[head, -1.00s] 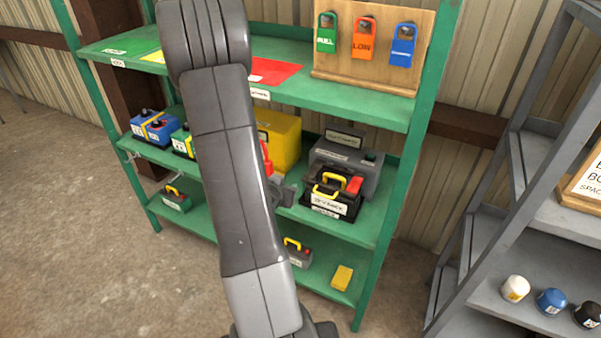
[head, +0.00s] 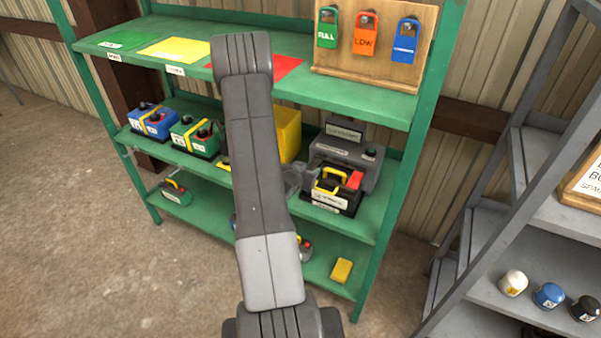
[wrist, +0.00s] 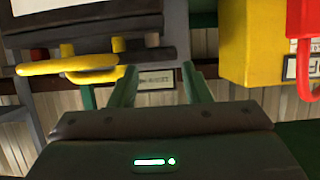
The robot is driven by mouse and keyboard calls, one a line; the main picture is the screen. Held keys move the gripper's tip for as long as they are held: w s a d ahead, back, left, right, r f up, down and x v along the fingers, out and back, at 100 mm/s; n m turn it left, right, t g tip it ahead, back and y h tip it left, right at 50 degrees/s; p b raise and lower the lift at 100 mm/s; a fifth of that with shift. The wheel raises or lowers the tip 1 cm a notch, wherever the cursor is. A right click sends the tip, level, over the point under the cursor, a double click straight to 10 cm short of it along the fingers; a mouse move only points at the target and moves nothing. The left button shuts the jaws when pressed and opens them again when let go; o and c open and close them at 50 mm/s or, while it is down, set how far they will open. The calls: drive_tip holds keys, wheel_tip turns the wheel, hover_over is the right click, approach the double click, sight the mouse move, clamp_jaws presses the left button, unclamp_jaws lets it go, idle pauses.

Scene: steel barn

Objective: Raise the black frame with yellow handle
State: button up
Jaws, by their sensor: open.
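The black frame (head: 318,190) with its yellow handle (head: 333,178) is on the front of a black battery with a red cap on the middle green shelf, in front of a grey charger-like unit (head: 352,152). My gripper (head: 292,180) is left of the handle and partly hidden by my arm. In the wrist view, my gripper (wrist: 158,88) is open, with nothing seen between its fingers. The yellow handle (wrist: 70,68) there is left of the fingers, beside and apart from them. The frame's exact tilt is hard to tell.
A yellow box (head: 289,130) with a red part (wrist: 302,20) stands close on my gripper's other side. Blue (head: 153,122) and green (head: 195,138) batteries stand left. A green upright (head: 395,190) bounds the shelf at right. A yellow block (head: 341,270) lies below.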

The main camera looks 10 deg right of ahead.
sight(314, 165)
drive_tip(key=shift+x, duration=1.65)
drive_tip(key=c, duration=0.7)
drive_tip(key=o, duration=0.3)
drive_tip(key=shift+r, duration=0.1)
